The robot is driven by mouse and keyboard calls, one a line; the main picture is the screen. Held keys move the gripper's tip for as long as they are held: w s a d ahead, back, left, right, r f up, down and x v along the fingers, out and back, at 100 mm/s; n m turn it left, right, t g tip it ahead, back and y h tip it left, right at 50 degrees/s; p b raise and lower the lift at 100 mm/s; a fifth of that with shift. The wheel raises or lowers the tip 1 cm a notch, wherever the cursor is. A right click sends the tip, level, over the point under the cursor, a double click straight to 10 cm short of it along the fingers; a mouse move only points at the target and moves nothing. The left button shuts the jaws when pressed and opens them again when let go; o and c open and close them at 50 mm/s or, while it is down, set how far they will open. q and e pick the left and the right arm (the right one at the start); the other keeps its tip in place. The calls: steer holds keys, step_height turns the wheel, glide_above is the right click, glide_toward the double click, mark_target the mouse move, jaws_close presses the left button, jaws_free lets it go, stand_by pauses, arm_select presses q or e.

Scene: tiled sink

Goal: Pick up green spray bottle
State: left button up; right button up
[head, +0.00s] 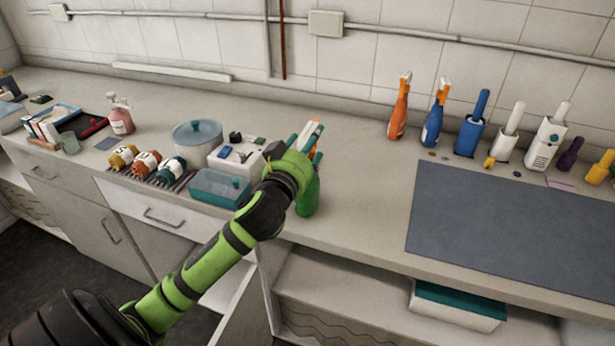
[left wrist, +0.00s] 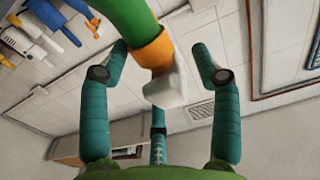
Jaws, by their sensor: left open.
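The green spray bottle (head: 308,196) stands near the front edge of the counter, partly hidden behind my left arm and hand. In the left wrist view its green body (left wrist: 118,18), orange collar and white spray head show between the fingers, with the head pointing into the hand. My left gripper (head: 309,138) is at the top of the bottle. Its teal fingers are spread around the neck and head in the left wrist view (left wrist: 160,50), with gaps at both sides. My right gripper is not in view.
A dark grey mat (head: 510,232) lies to the right. Orange (head: 398,112) and blue (head: 434,122) bottles stand along the wall.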

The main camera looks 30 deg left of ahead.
arm_select(q)
steer(key=shift+w+a+f, duration=0.1)
steer(key=shift+w+a, duration=0.05)
steer(key=shift+w, duration=0.5)
jaws_close()
steer(key=shift+r, duration=0.2)
